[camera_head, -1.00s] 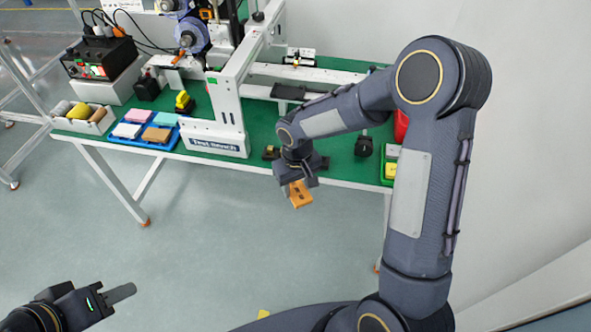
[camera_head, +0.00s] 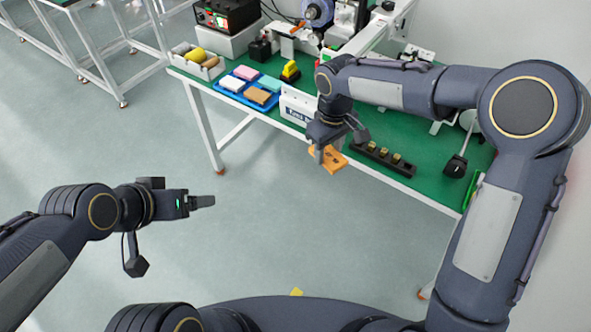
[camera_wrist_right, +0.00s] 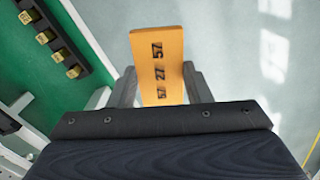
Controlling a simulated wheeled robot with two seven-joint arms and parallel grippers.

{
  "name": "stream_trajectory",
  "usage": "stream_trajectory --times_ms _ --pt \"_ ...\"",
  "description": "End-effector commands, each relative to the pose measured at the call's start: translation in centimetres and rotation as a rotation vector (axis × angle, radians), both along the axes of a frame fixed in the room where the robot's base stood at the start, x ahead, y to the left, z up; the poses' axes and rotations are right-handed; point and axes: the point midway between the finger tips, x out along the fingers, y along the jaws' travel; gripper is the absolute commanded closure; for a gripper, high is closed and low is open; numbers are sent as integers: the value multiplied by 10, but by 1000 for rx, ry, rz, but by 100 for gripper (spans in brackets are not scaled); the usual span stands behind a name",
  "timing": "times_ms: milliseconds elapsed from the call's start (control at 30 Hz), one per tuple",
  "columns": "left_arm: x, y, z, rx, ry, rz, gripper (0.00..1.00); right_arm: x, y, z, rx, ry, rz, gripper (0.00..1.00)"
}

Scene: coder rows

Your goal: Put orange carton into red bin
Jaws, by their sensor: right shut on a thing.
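The orange carton (camera_head: 333,161) is held in the air just off the front edge of the green-topped table (camera_head: 405,150). My right gripper (camera_head: 324,154) is shut on it. In the right wrist view the carton (camera_wrist_right: 160,50), printed with dark numbers, stands between the two fingers (camera_wrist_right: 158,88). My left gripper (camera_head: 202,201) is over the floor at the left, away from the table; its fingers overlap from this angle. No red bin shows in either view now; my right arm covers part of the table's right side.
A black strip with small brass-coloured pieces (camera_head: 383,158) lies right of the carton. A blue tray (camera_head: 262,107) holds coloured blocks. A white box (camera_head: 208,70) holds yellow and grey items. A black device (camera_head: 456,167) sits at the right.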

Motion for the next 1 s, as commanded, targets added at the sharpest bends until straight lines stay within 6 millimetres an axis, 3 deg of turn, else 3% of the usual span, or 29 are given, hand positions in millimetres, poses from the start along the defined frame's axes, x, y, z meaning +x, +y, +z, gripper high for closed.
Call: stream_trajectory --times_ms 100,233,433,567,700,833,1000 --pt "41 3 -16 109 -78 -84 0 0 0 0 0 0 -1 66" --pt "82 -7 -31 190 -196 -212 0 0 0 0 0 0 -1 66" --pt "126 -54 -56 196 -401 -449 0 0 0 0 0 0 -2 66" --pt "136 -96 -71 117 -543 -594 0 0 0 0 0 0 -2 66" --pt "132 -138 -78 -12 -683 -705 0 0 0 0 0 0 -2 66" --pt "123 -164 -78 -125 -779 -755 0 0 0 0 0 0 -2 66" --pt "116 -179 -75 -205 -842 -779 0 0 0 0 1 -1 -2 66"
